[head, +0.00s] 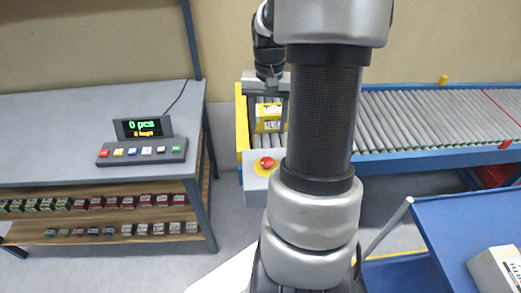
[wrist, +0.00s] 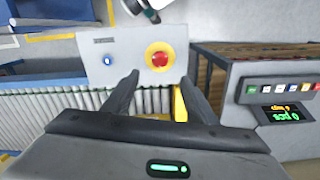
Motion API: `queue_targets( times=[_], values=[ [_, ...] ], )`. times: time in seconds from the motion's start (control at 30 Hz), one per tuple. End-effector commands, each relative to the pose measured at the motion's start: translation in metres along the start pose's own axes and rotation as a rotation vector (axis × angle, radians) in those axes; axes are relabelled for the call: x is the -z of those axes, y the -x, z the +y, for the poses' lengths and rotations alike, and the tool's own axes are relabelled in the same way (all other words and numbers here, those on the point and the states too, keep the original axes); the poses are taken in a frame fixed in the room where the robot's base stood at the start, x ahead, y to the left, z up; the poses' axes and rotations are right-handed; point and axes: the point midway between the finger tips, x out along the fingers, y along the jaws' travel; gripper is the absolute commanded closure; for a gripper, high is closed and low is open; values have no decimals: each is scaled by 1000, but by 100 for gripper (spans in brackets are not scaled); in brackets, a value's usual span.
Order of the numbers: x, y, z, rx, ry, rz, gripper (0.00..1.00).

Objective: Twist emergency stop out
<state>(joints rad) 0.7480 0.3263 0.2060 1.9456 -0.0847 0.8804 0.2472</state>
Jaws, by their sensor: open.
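The emergency stop is a round red button (head: 266,162) on a yellow disc. It sits on a grey control box (head: 254,193) at the near left end of the conveyor. In the wrist view the red button (wrist: 160,60) faces the camera, with a small blue button (wrist: 107,61) to its left on the same grey panel (wrist: 130,43). My gripper (wrist: 158,77) is open and empty. Its two dark fingers point toward the panel, with the red button showing between and beyond their tips. I cannot tell the exact gap. In the head view my arm hides part of the box's right side.
A blue surface (head: 455,230) is at right.

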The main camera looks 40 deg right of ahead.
Motion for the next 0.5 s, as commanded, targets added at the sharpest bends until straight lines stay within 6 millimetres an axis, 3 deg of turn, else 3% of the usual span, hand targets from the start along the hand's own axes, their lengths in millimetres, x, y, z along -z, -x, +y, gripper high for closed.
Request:
queue_targets(
  times=[0.1,0.5],
  values=[
    [-1,-29,0,0,-1,-5,48],
    [0,-112,0,0,1,-2,48]
  ],
)
